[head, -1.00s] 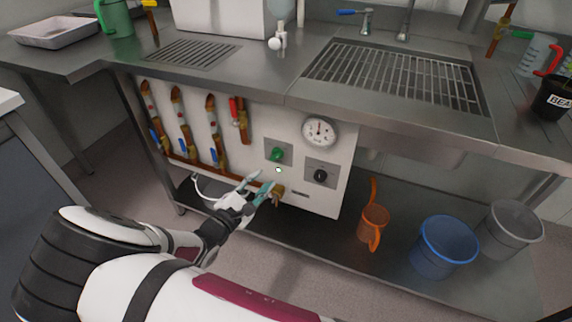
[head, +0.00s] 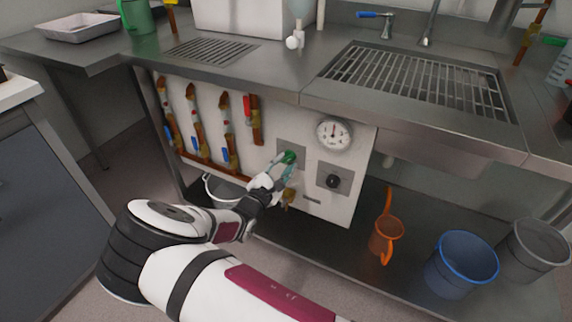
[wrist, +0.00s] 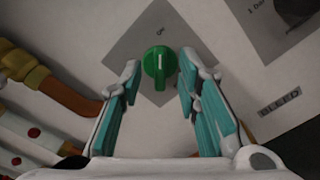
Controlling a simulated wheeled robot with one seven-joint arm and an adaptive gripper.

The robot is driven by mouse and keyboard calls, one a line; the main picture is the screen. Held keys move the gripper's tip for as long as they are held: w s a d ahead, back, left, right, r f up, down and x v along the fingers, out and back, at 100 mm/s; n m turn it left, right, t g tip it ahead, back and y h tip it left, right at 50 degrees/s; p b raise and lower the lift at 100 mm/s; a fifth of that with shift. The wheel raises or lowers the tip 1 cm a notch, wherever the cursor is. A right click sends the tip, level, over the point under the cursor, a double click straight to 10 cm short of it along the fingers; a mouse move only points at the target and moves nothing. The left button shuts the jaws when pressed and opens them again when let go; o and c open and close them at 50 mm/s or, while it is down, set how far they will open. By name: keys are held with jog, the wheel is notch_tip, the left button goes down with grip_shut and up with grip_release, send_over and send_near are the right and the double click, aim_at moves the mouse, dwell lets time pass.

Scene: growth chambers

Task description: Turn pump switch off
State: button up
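The pump switch is a green rotary knob (head: 289,157) on a grey square plate, on the white panel under the steel counter. In the wrist view the knob (wrist: 158,66) sits between and just beyond my fingertips, its white mark pointing up toward partly readable lettering on the plate. My gripper (head: 279,167) is open, with one teal-padded finger on each side of the knob; it also shows in the wrist view (wrist: 160,82). I see gaps between the fingers and the knob, so nothing is held.
Pipes with valves (head: 228,130) line the panel's left. An orange jug (head: 386,235) and blue bucket (head: 461,264) stand on the lower shelf.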

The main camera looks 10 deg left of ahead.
jog(key=shift+x, duration=0.9)
grip_shut()
